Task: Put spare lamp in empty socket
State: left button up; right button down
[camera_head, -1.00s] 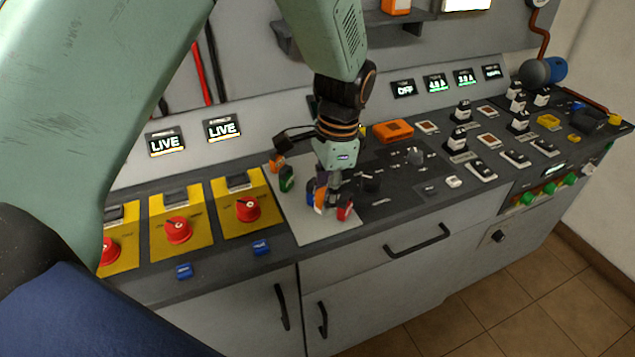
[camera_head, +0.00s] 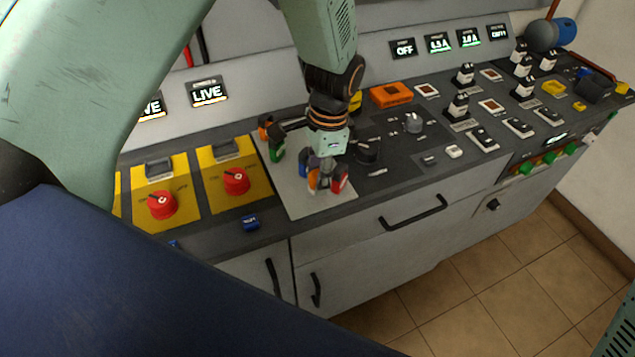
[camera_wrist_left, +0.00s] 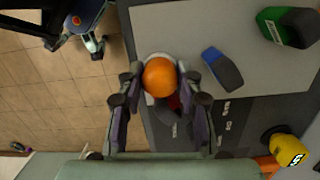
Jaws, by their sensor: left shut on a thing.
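An orange round-topped lamp (camera_wrist_left: 160,77) sits between the fingers of my left gripper (camera_wrist_left: 160,88) in the wrist view, with a pale ring around its base. The gripper is shut on it. In the head view my left gripper (camera_head: 325,178) points down over a light grey mat (camera_head: 305,207) on the console. Orange, blue and red pieces crowd its fingertips there, and I cannot tell which is the lamp or whether it touches the mat. The empty socket is not clearly distinguishable. Green lamps (camera_head: 525,168) line the console's right front face. My right gripper is out of view.
Knobs (camera_head: 413,123), switches and an orange frame (camera_head: 392,95) occupy the console to the right.

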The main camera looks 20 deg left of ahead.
pick_arm(q)
jog(key=f, duration=0.1)
jog(key=d+f, duration=0.1)
jog(key=f, duration=0.1)
jog(key=shift+s+d, duration=0.15)
jog(key=shift+d, duration=0.05)
jog(key=shift+w+a+f, duration=0.15)
jog(key=shift+w+a, duration=0.05)
jog(key=shift+a, duration=0.2)
jog(key=o, duration=0.9)
jog(key=shift+a, duration=0.2)
jog(key=shift+o, duration=1.3)
jog(key=shift+s+d, duration=0.1)
jog(key=shift+d, duration=0.3)
